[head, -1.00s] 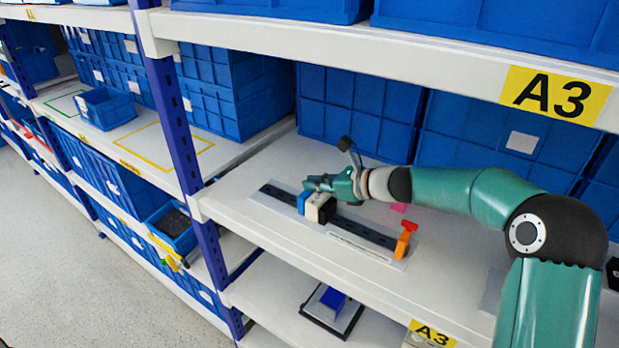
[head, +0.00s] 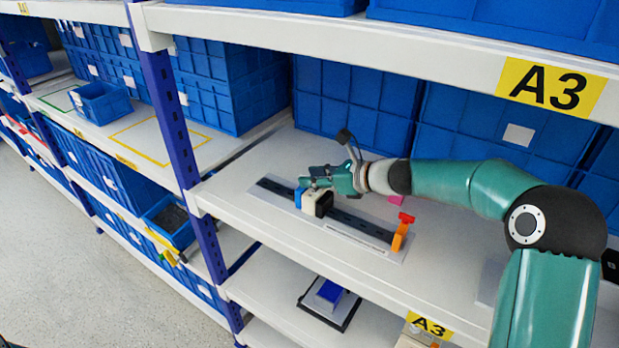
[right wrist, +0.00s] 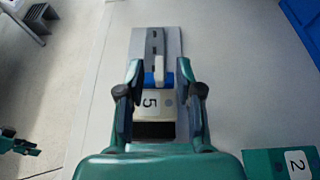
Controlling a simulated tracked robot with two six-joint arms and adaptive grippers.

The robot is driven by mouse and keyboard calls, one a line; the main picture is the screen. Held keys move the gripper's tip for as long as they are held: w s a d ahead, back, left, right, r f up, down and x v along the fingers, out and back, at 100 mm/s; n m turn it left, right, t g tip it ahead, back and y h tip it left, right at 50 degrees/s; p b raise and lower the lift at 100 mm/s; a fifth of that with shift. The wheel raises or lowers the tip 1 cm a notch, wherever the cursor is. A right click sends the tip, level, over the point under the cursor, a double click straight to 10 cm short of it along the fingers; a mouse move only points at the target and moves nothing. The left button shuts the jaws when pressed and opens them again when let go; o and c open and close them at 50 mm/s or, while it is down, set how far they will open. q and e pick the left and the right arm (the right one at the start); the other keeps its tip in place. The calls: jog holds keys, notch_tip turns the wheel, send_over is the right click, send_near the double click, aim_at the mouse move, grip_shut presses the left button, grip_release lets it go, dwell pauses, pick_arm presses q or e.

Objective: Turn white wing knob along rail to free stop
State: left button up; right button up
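A dark rail on a pale plate (head: 372,243) lies on the white shelf. It carries a blue module (head: 299,196), a white module (head: 311,202) with a black side, and an orange module with a red knob (head: 402,230). My right gripper (head: 308,182) is just above the blue and white modules. In the right wrist view its fingers (right wrist: 160,78) are apart, over the white module marked 5 (right wrist: 152,103). A small teal part at lower left looks like my left gripper (right wrist: 17,144).
Blue bins (head: 357,105) stand behind the rail, and the upper shelf edge with the A3 label (head: 553,86) overhangs. A pink piece (head: 396,199) lies behind the rail. The shelf in front of the plate is clear.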

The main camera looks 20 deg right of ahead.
jog(key=v, duration=1.1)
jog(key=shift+s+d, duration=0.15)
jog(key=shift+s, duration=0.05)
